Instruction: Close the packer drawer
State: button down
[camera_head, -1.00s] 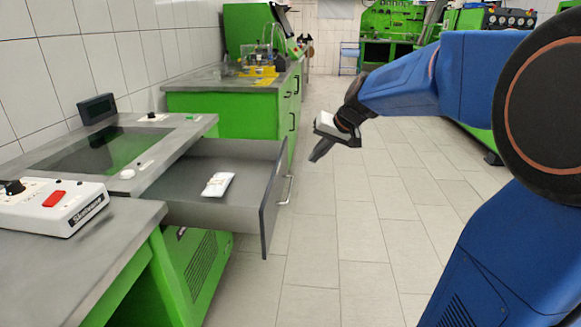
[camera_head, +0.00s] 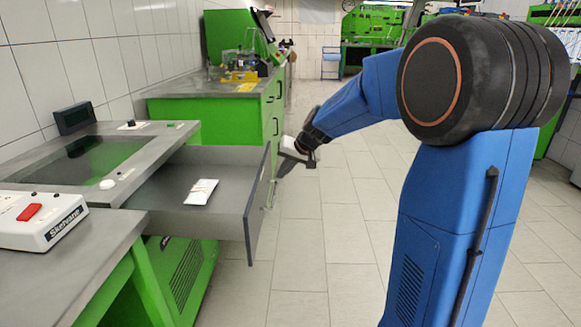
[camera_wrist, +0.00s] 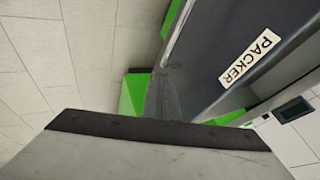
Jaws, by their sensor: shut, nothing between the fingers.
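The packer drawer (camera_head: 225,160) is pulled out from under the grey bench top with the dark glass panel. A white packet lies in it (camera_head: 201,192). Its dark front panel (camera_head: 257,205) faces right and carries a metal handle. In the wrist view the drawer front (camera_wrist: 215,60) shows a "PACKER" label (camera_wrist: 249,57). My gripper (camera_head: 283,166) is shut and empty, close to the outer face of the drawer front near its far end. I cannot tell whether it touches the panel. My gripper's body fills the bottom of the wrist view.
A white device with a red switch (camera_head: 40,219) sits on the near grey counter. A green cabinet with a grey top (camera_head: 200,90) stands behind the drawer. The tiled floor (camera_head: 330,230) to the right of the drawer is clear.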

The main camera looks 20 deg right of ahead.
jog(key=shift+w+a+r, duration=0.1)
jog(key=shift+w+a, duration=0.2)
jog(key=shift+a, duration=0.35)
jog(key=shift+w+a+r, duration=0.1)
jog(key=shift+w+a, duration=0.15)
jog(key=shift+a, duration=0.4)
jog(key=w+a, duration=0.4)
jog(key=a, duration=0.5)
jog(key=w+a, duration=0.5)
jog(key=a, duration=0.5)
jog(key=w+a, duration=0.4)
jog(key=a, duration=0.5)
jog(key=shift+w+a+f, duration=0.1)
jog(key=shift+w+a, duration=0.05)
jog(key=shift+a, duration=0.15)
jog(key=shift+w+a, duration=0.25)
jog(key=shift+a, duration=0.3)
jog(key=shift+a, duration=0.1)
